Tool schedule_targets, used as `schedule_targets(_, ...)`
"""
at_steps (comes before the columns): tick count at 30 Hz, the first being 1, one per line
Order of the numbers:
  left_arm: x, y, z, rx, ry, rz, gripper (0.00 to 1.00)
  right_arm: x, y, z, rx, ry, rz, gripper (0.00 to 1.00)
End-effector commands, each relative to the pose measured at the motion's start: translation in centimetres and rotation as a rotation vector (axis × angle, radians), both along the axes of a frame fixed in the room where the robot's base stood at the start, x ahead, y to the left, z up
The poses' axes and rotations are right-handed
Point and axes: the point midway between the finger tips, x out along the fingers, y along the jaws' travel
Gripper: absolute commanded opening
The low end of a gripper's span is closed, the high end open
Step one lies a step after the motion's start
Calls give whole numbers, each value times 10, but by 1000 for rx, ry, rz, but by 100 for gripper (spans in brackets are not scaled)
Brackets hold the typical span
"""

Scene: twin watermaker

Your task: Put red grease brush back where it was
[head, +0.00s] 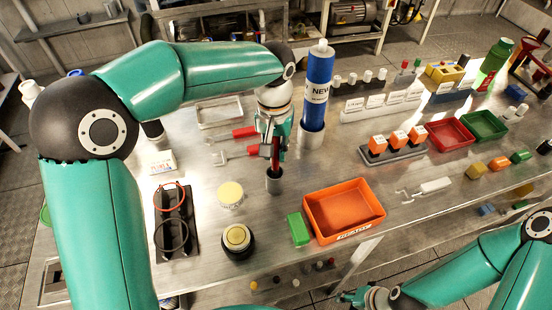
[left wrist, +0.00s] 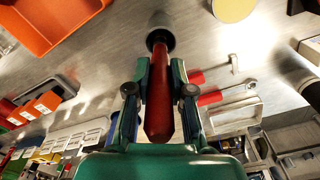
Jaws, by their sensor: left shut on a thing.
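The red grease brush (left wrist: 159,95) is between the fingers of my left gripper (left wrist: 160,98), which is shut on its handle. In the head view my left gripper (head: 273,150) points down over the bench, with the brush (head: 275,158) upright in it. Directly below is a small grey cup (head: 274,182), also in the left wrist view (left wrist: 160,30). The brush's dark lower end reaches the cup's mouth and appears to be inside it; the depth cannot be told. My right gripper (head: 360,297) is low at the bottom edge, and its jaws are unclear.
An orange tray (head: 344,210) and green block (head: 298,230) are right of the cup. A yellow-topped round jar (head: 237,238) and pale yellow disc (head: 230,194) are left.

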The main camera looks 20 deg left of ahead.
Motion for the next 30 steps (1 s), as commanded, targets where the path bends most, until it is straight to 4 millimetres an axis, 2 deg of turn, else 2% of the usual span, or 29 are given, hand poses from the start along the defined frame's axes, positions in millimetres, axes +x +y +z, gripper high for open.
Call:
schedule_targets(3, -1, 1, -19, 2, 6, 1, 0, 0, 0, 1, 0, 0, 0, 40)
schedule_targets(7, -1, 1, -33, 1, 4, 0, 0, 0, 0, 2, 0, 0, 0, 40)
schedule_targets(19, -1, 0, -40, 1, 2, 0, 0, 0, 0, -1, 0, 0, 0, 40)
schedule_targets(20, 0, 0, -39, 1, 1, 0, 26, 0, 0, 0, 0, 0, 0, 40)
schedule_targets(23, -1, 0, -38, 1, 2, 0, 43, 0, 0, 0, 0, 0, 0, 40)
schedule_targets(24, -1, 0, -38, 1, 2, 0, 47, 0, 0, 0, 0, 0, 0, 40)
schedule_targets(30, -1, 0, -38, 1, 2, -1, 47, 0, 0, 0, 0, 0, 0, 40)
